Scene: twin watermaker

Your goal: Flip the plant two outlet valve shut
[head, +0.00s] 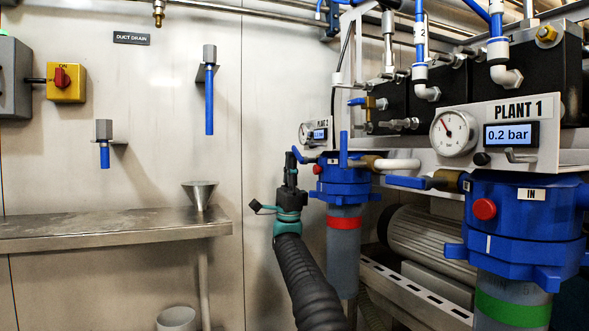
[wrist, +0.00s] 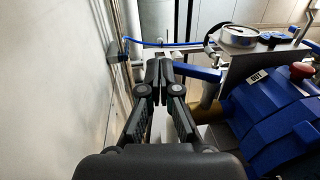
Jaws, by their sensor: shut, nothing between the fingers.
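The plant two outlet valve shows a blue lever (head: 299,154) at the left of the plant two blue filter housing (head: 345,182). In the wrist view the lever (wrist: 198,72) lies roughly crosswise, just right of my fingertips, near an OUT label (wrist: 257,76). My gripper (head: 291,158) is upright in the head view, left of the housing, with its tips beside the lever's left end. In the wrist view its fingers (wrist: 158,70) are shut together with nothing between them. I cannot tell whether they touch the lever. The valve body is partly hidden.
A second blue lever (head: 344,148) stands upright on the plant two housing.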

